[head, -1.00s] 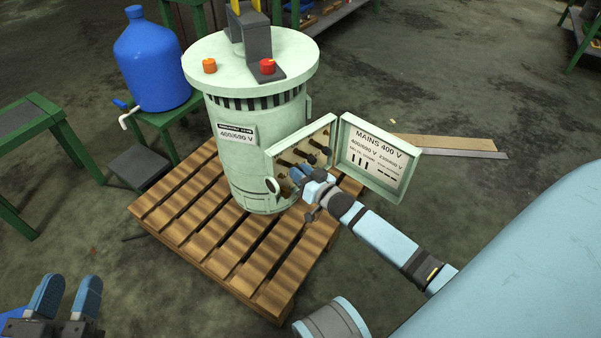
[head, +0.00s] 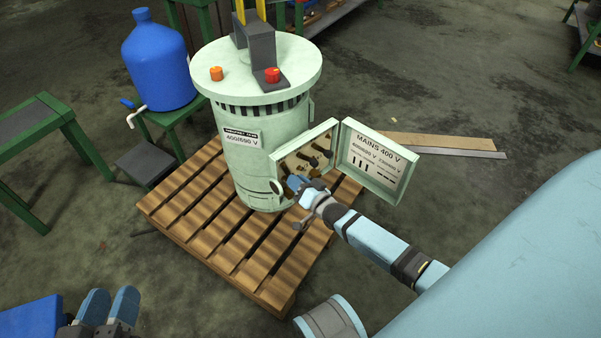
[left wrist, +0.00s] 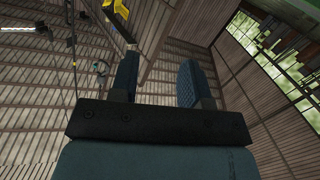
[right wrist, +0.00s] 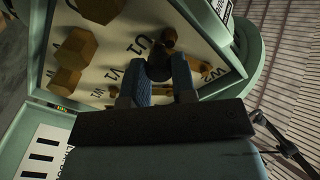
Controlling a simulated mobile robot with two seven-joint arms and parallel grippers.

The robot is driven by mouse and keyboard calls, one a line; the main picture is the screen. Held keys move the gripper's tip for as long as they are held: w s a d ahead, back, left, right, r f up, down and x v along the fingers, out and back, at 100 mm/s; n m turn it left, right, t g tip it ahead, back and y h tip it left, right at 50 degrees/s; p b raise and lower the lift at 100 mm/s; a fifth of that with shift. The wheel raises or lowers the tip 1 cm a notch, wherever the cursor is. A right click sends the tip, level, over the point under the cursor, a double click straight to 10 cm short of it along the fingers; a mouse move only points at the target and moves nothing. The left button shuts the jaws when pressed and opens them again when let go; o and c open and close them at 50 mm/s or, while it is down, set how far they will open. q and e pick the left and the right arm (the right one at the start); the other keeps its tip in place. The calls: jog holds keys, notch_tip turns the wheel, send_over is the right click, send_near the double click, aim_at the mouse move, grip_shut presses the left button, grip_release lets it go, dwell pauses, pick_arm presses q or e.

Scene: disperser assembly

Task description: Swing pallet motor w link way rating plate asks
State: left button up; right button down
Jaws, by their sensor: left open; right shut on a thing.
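The pale green motor (head: 256,160) stands upright on a wooden pallet (head: 185,215). Its rating plate (head: 242,139) reads 400/690 V. Its terminal box (head: 322,137) is open, and the lid (head: 375,160) reads MAINS 400 V above small link diagrams. In the right wrist view, large brass-coloured terminal parts (right wrist: 75,50) stand on the white panel marked U1, V1, W1 and W2. My right gripper (head: 294,183) is inside the box mouth, shut on a dark terminal piece (right wrist: 159,66); whether it is a nut or link is unclear. My left gripper (head: 109,304) is open and empty, away from the motor.
A blue bottle (head: 158,65) with a tap sits on a green stand left of the motor. A green table (head: 45,135) is at far left. A blue object (head: 30,318) is at bottom left. Flat boards (head: 440,145) lie right of the lid. Floor before the pallet is clear.

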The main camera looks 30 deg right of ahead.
pick_arm(q)
jog(key=shift+a+r+t+p, duration=0.15)
jog(key=shift+r+t+p, duration=0.6)
jog(key=shift+r, duration=1.05)
pick_arm(e)
jog(key=shift+s+a+f+m, duration=0.1)
jog(key=shift+a+m, duration=0.35)
jog(key=shift+m, duration=0.4)
jog(key=shift+a+f+m, duration=0.1)
jog(key=shift+a+m, duration=0.3)
jog(key=shift+m, duration=0.45)
jog(key=c, duration=0.9)
grip_release()
pick_arm(q)
jog(key=shift+r, duration=0.1)
pick_arm(e)
jog(key=shift+s, duration=0.1)
